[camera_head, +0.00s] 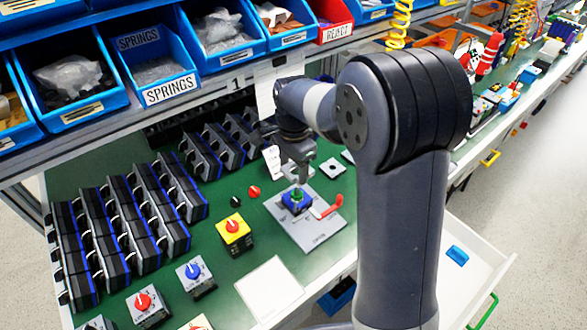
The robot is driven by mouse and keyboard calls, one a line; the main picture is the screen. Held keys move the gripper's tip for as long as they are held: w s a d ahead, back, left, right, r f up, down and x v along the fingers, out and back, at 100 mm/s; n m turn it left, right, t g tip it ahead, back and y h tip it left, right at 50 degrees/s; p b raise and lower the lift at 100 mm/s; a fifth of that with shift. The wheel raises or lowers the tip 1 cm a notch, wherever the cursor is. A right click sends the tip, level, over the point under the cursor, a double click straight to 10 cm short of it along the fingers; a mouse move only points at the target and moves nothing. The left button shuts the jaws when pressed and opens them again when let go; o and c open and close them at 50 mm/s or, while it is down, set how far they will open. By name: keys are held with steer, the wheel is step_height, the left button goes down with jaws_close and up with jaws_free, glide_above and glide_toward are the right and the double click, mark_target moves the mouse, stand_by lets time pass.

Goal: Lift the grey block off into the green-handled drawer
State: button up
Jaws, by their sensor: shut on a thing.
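My gripper (299,183) points down at the fixture plate (313,221) on the green bench. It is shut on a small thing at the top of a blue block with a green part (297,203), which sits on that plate. The fingers hide most of what they hold, and I cannot tell whether it is the grey block. The green-handled drawer (500,268) is pulled open at the lower right. Its green handle (484,312) shows at the front, and a blue block (457,255) lies inside.
A red clamp lever (327,210) stands beside the blue block. A yellow switch box (234,232) and grey boxes with blue (194,275) and red (145,305) knobs stand to the left. Racked modules (130,225) fill the bench's left. My arm covers the stretch between fixture and drawer.

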steer(key=shift+r, duration=0.1)
step_height(320, 180, up, 8)
steer(key=p, duration=0.7)
steer(key=shift+r, duration=0.15)
stand_by(0.7)
